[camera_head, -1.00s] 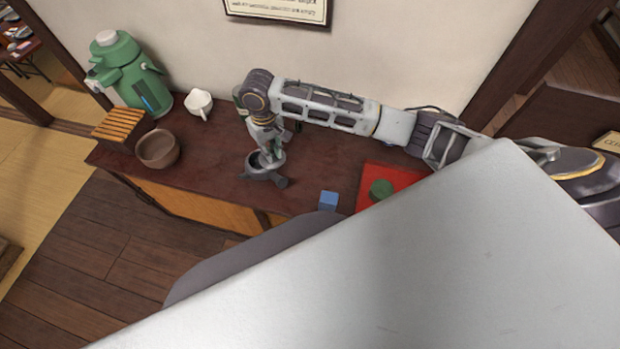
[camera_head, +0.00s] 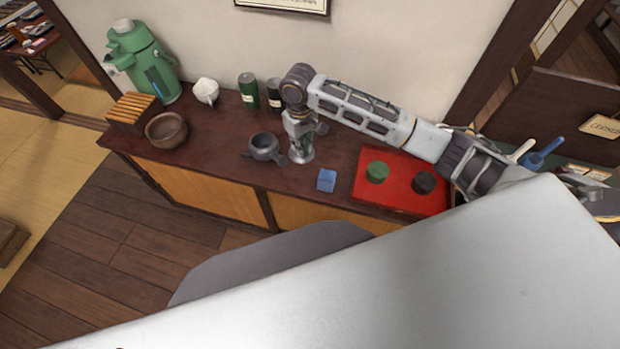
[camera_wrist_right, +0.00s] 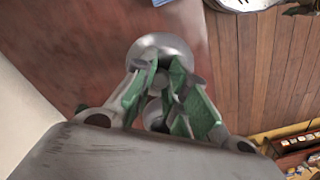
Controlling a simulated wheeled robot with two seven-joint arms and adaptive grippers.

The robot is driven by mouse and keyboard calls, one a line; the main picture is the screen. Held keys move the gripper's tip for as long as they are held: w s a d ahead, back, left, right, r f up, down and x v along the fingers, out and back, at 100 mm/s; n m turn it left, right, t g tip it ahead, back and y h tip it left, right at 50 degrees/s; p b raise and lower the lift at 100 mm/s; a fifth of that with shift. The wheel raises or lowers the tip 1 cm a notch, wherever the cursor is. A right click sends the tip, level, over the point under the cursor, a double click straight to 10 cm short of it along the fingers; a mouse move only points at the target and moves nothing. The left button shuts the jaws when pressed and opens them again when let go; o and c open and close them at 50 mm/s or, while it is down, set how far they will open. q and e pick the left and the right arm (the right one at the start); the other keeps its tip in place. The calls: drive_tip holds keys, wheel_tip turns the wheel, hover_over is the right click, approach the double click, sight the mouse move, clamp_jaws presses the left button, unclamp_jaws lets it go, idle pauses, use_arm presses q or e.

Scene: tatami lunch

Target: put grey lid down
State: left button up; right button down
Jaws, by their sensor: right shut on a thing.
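My right gripper (camera_head: 301,146) is shut on the grey lid (camera_head: 302,157), just right of the dark grey teapot (camera_head: 264,146) in the head view. The lid is round and shows between the green fingertips in the right wrist view (camera_wrist_right: 177,43), where the gripper (camera_wrist_right: 160,85) covers part of it. The lid is low over the dark wooden counter (camera_head: 225,150); I cannot tell whether it touches. The teapot stands uncovered with its side handle toward the gripper. My left gripper is not in view.
A red tray (camera_head: 400,194) holds a green (camera_head: 377,171) and a black round piece (camera_head: 424,182). Canisters (camera_head: 248,91) stand behind; a brown bowl (camera_head: 166,130) is at left. The counter left of the teapot has free room.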

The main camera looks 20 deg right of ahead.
sight(305, 158)
drive_tip(key=shift+s+d, duration=0.1)
drive_tip(key=shift+s, duration=0.15)
drive_tip(key=shift+s+d+n, duration=0.2)
drive_tip(key=shift+n, duration=0.1)
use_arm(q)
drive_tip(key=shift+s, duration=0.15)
use_arm(e)
drive_tip(key=shift+s+n, duration=0.15)
drive_tip(key=shift+n, duration=0.15)
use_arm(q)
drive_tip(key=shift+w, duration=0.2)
use_arm(e)
drive_tip(key=shift+d+n, duration=0.1)
drive_tip(key=shift+n, duration=0.6)
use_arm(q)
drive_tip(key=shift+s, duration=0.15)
use_arm(e)
drive_tip(key=shift+f, duration=0.15)
drive_tip(key=shift+f, duration=0.55)
wheel_tip(305, 158, down, 4)
drive_tip(key=shift+f, duration=0.5)
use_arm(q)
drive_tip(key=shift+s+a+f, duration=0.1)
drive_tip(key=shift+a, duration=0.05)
